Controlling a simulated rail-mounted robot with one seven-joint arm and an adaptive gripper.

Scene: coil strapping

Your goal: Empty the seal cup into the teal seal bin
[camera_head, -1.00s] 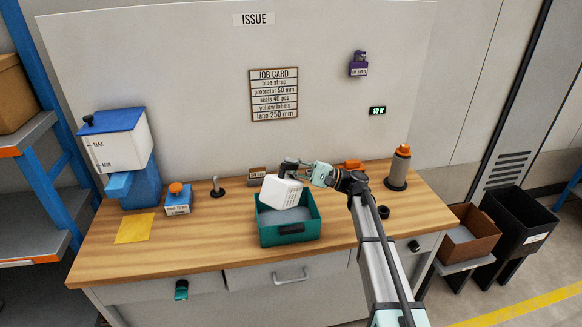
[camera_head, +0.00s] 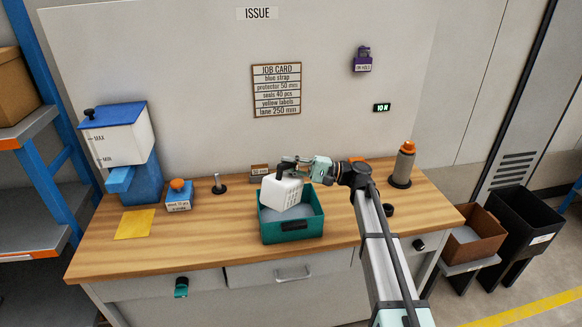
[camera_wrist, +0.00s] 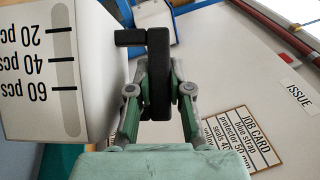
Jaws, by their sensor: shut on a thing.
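The seal cup (camera_head: 281,194) is a white square cup, held tilted over the teal seal bin (camera_head: 292,231) on the bench. In the wrist view the cup (camera_wrist: 45,85) fills the left side, with upside-down marks of 20, 40 and 60 pcs. My gripper (camera_head: 287,168) is shut on the cup's black handle (camera_wrist: 158,75). The bin holds a grey mass; I cannot tell whether any of it has come from the cup. The inside of the cup is hidden.
A blue and white dispenser (camera_head: 120,145), a yellow sheet (camera_head: 135,224) and a small box with an orange knob (camera_head: 179,198) are at the left. A grey bottle with an orange cap (camera_head: 402,168) stands at the right.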

